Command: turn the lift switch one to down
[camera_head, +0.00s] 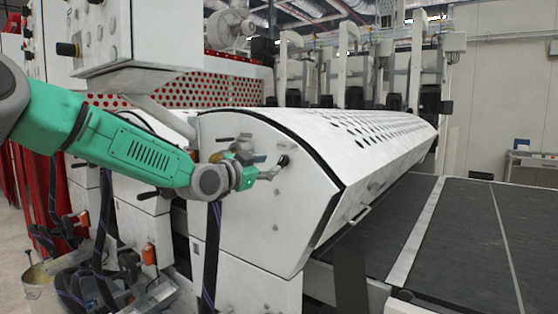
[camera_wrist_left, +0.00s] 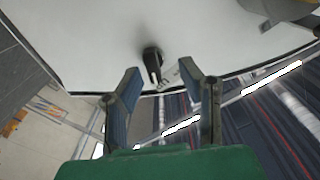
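The lift switch, a small black knob (camera_head: 283,161), sits on the white end panel of the roller coater (camera_head: 250,220). In the left wrist view the black knob (camera_wrist_left: 153,65) has a pale mark and points down toward my gripper, slightly tilted. My left gripper (camera_head: 272,172) is at the panel, just left of the knob in the head view. In the left wrist view its two fingers (camera_wrist_left: 160,69) are apart, with the knob showing between the tips. I cannot tell whether either finger touches it. My right gripper is not in view.
A white control box (camera_head: 125,35) with a black knob hangs at the upper left. The perforated white cover (camera_head: 350,130) stretches back to the right. A dark conveyor belt (camera_head: 480,235) lies at the right. A bucket (camera_head: 40,290) stands at the lower left.

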